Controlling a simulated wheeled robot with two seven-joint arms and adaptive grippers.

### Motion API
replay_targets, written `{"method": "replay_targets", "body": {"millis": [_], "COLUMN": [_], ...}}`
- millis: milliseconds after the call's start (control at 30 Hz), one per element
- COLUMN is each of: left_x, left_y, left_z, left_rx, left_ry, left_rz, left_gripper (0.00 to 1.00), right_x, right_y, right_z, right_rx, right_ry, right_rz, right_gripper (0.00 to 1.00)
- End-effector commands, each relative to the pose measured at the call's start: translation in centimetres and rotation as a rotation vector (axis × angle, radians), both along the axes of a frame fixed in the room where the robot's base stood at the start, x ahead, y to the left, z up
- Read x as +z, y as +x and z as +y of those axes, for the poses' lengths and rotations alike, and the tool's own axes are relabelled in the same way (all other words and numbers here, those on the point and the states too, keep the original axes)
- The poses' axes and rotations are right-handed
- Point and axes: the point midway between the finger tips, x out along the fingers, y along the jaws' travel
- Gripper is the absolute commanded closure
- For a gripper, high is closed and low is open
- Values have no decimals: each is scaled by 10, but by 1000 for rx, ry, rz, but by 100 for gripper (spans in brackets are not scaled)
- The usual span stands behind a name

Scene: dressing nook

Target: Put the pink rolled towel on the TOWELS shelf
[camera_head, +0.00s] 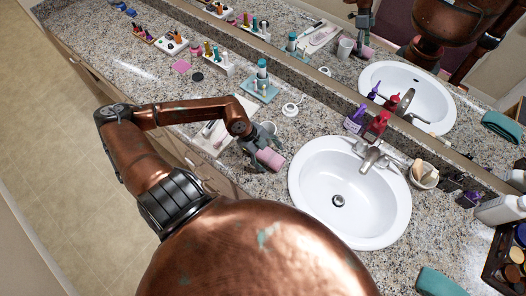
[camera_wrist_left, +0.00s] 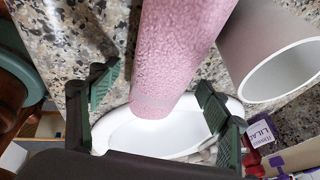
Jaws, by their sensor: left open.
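The pink rolled towel (camera_head: 270,158) lies on the granite counter to the left of the sink, and it fills the upper middle of the left wrist view (camera_wrist_left: 172,50). My left gripper (camera_head: 258,153) is at the towel. In the left wrist view its green-padded fingers (camera_wrist_left: 155,104) are spread, one on each side of the towel's line, with gaps between. The gripper is open. My right gripper does not show. No shelf labelled TOWELS can be made out.
A pale cup (camera_head: 268,128) stands close behind the towel; it also shows in the left wrist view (camera_wrist_left: 288,70). The white sink (camera_head: 318,190) is to the right, with a red pump bottle (camera_head: 377,124) and a purple bottle (camera_head: 355,119) behind it. A mirror runs along the back.

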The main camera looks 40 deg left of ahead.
Motion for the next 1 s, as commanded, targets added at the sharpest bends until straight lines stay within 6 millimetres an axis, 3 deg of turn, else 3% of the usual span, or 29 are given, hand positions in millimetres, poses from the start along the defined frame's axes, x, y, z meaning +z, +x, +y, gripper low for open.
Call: {"method": "replay_targets", "body": {"millis": [133, 800, 1000], "left_x": [1, 1, 1], "left_y": [0, 0, 0], "left_z": [0, 0, 0], "left_rx": [-1, -1, -1], "left_ry": [0, -1, -1], "left_rz": [0, 0, 0], "left_gripper": [29, 75, 76], "right_x": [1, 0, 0], "right_y": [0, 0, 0], "right_z": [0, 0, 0], "right_rx": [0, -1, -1], "right_ry": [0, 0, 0], "right_rz": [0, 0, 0], "right_gripper": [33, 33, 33]}}
